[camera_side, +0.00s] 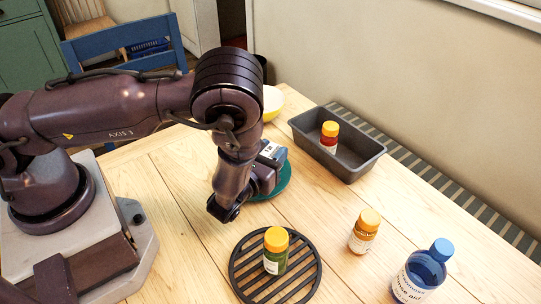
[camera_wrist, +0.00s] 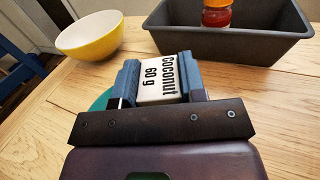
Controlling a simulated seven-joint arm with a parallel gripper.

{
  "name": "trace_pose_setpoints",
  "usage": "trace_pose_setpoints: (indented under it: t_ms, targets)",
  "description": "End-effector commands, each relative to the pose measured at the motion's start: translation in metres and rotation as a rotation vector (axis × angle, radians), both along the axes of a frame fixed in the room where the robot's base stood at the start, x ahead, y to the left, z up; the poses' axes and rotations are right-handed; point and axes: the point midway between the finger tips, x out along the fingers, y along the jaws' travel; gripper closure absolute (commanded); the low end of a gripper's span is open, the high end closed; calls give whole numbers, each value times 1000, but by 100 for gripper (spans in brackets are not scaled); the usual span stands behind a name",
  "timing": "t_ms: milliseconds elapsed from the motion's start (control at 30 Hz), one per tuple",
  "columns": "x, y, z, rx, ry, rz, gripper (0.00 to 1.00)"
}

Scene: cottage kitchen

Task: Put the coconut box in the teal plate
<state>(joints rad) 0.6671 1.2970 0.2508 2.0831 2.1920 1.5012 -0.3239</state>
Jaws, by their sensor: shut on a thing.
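The coconut box (camera_wrist: 162,78) is white with black lettering, and in the wrist view it sits between the two blue fingers of my gripper (camera_wrist: 158,80). My gripper is shut on it. In the side view my gripper (camera_side: 270,160) is over the teal plate (camera_side: 284,182), and the box is mostly hidden there by the fingers and arm. A strip of the teal plate (camera_wrist: 100,102) shows left of and below the fingers in the wrist view. I cannot tell whether the box touches the plate.
A yellow bowl (camera_side: 271,103) and a dark grey loaf pan (camera_side: 355,165) holding a red, yellow-capped bottle (camera_side: 329,137) stand behind. A black trivet (camera_side: 302,275) with a green bottle (camera_side: 275,253), an orange bottle (camera_side: 364,232) and a blue bottle (camera_side: 420,273) are in front.

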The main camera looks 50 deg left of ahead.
Motion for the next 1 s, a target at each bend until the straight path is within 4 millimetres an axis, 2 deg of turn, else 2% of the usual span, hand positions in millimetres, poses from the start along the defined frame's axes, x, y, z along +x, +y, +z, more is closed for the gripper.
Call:
trace_pose_setpoints:
  t_ms: [100,567,600,700,1000]
  targets:
    - [0,1,-10,0,-1,1,86]
    - [0,0,-17,1,-1,1,86]
    - [0,0,-17,1,0,2,57]
    - [0,0,-17,1,0,2,37]
    - [0,0,-15,0,0,1,37]
